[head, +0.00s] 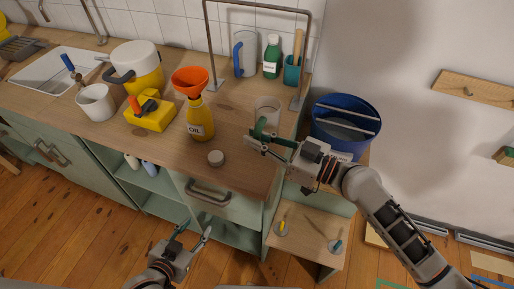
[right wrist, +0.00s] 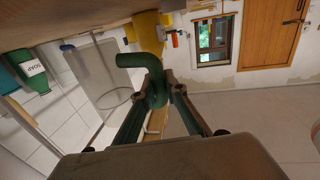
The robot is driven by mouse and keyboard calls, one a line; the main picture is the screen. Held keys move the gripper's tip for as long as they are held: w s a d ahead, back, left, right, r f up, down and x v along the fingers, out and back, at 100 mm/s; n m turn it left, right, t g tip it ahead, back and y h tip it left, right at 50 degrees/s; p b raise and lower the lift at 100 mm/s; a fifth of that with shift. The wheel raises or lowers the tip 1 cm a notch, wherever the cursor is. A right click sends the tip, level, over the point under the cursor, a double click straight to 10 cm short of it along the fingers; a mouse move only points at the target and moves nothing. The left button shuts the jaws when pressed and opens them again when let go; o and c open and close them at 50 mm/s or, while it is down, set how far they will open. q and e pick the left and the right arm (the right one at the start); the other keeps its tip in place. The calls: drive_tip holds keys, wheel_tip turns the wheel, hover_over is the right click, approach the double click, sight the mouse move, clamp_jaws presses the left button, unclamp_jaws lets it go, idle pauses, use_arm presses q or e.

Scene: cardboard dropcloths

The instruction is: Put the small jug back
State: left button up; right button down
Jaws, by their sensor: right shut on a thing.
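The small jug (head: 267,107) is clear with a green handle and is at the right end of the wooden counter. My right gripper (head: 262,139) is shut on its green handle; the right wrist view shows the handle (right wrist: 133,61) between the fingers (right wrist: 158,92), with the clear body (right wrist: 92,72) beside it. The jug looks upright in the head view; I cannot tell whether its base touches the counter. My left gripper (head: 194,235) is open and empty, low in front of the cabinet. A larger clear jug with a blue handle (head: 245,54) stands at the back.
A metal frame (head: 208,40) rises over the back right counter, near a green soap bottle (head: 272,57) and teal cup (head: 292,72). A blue bucket (head: 346,121) is right.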

wheel_tip(320, 180, down, 3)
drive_tip(key=shift+r, duration=0.15)
use_arm(q)
drive_tip(key=shift+s+a+f, duration=0.1)
drive_tip(key=shift+s+f, duration=0.2)
drive_tip(key=shift+f, duration=0.6)
use_arm(e)
drive_tip(key=shift+f, duration=0.2)
use_arm(q)
drive_tip(key=shift+f+b, duration=0.1)
drive_tip(key=shift+b, duration=0.35)
use_arm(e)
drive_tip(key=shift+f, duration=0.15)
drive_tip(key=c, duration=2)
unclamp_jaws()
drive_tip(key=shift+c, duration=0.2)
use_arm(q)
drive_tip(key=shift+w+r, duration=0.1)
drive_tip(key=shift+r, duration=0.1)
